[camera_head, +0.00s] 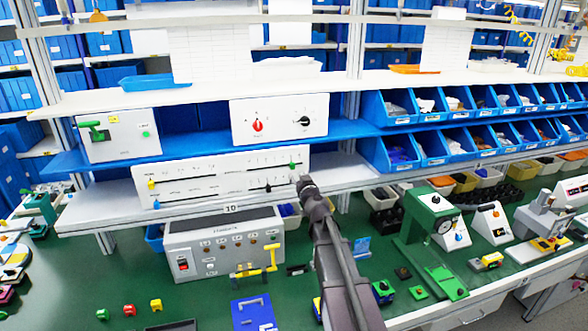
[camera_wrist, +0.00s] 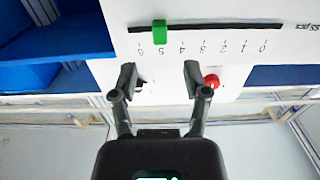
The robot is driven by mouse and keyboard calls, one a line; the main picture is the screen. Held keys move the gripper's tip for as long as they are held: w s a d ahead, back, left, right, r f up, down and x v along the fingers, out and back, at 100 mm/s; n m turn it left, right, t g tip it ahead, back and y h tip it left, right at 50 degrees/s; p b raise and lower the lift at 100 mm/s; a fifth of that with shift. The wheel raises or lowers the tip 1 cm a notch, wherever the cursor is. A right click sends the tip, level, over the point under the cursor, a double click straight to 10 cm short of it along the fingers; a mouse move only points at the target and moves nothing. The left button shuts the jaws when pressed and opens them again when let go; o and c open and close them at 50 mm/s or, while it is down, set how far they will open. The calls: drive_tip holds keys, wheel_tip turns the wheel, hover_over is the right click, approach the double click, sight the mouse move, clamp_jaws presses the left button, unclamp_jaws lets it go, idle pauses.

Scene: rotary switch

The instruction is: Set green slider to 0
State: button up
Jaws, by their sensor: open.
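The green slider (camera_wrist: 160,33) sits in a black slot near the 5 mark of a scale running from 6 to 0, upside down in the wrist view. In the head view the green slider (camera_head: 292,166) is at the right part of the upper row of the white slider panel (camera_head: 215,180). My gripper (camera_wrist: 160,73) is open and empty, its two fingertips apart. In the wrist picture the slider lies above the gap between the fingers, not between them.
A white box with a red knob (camera_head: 257,126) and a black knob (camera_head: 304,121) stands on the shelf above. The panel also has a yellow slider (camera_head: 151,184) and a black slider (camera_head: 268,187). A grey control box (camera_head: 225,245) stands below. Blue bins (camera_head: 390,107) are to the right.

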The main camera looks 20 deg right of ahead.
sight(293, 166)
drive_tip(key=w, duration=0.6)
drive_tip(key=shift+w, duration=0.35)
clamp_jaws()
